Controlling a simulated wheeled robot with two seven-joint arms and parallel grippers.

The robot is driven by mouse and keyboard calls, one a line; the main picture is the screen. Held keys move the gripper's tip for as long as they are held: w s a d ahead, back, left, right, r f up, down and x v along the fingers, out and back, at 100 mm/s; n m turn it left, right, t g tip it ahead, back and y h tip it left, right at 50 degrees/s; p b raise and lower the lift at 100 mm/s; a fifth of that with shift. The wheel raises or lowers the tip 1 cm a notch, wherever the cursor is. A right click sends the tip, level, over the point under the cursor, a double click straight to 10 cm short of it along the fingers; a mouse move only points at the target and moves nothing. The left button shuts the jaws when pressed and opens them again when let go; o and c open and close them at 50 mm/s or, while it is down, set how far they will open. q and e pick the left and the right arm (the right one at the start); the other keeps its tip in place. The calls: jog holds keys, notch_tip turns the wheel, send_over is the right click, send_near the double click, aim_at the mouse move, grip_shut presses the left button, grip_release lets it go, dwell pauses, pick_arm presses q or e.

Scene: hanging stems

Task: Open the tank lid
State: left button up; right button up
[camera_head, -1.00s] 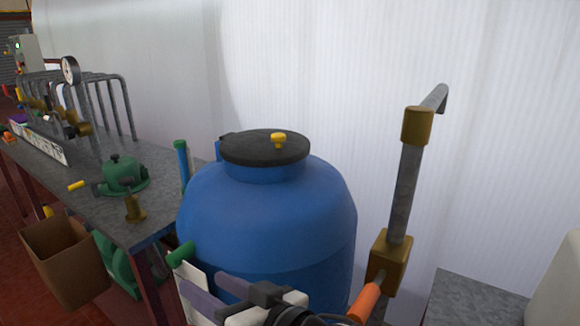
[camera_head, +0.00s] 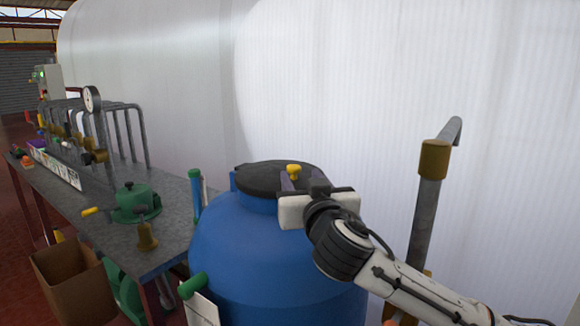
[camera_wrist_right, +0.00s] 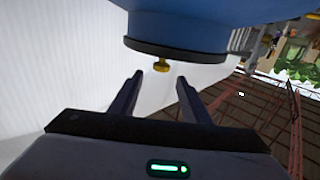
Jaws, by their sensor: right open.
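The blue tank (camera_head: 240,250) stands upright in the middle of the head view. Its round black lid (camera_head: 258,178) is shut on top and carries a small yellow knob (camera_head: 294,170). My right gripper (camera_head: 300,176) is over the near right part of the lid, fingers spread toward the knob. In the right wrist view the tank (camera_wrist_right: 190,25) appears upside down, with the lid (camera_wrist_right: 175,50) and knob (camera_wrist_right: 161,65) just beyond the open, empty fingertips (camera_wrist_right: 159,78). Contact with the knob cannot be made out. My left gripper is not in view.
A metal bench (camera_head: 90,205) on the left carries a green valve (camera_head: 135,203), pipes and a pressure gauge (camera_head: 92,99). A grey pipe (camera_head: 425,215) rises right of the tank. A brown bin (camera_head: 72,275) stands below the bench.

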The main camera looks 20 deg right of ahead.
aim_at(295, 169)
jog(key=w, duration=0.2)
jog(key=w+p, duration=0.1)
jog(key=w, duration=0.5)
jog(key=shift+d, duration=0.4)
jog(key=shift+c, duration=0.5)
grip_shut()
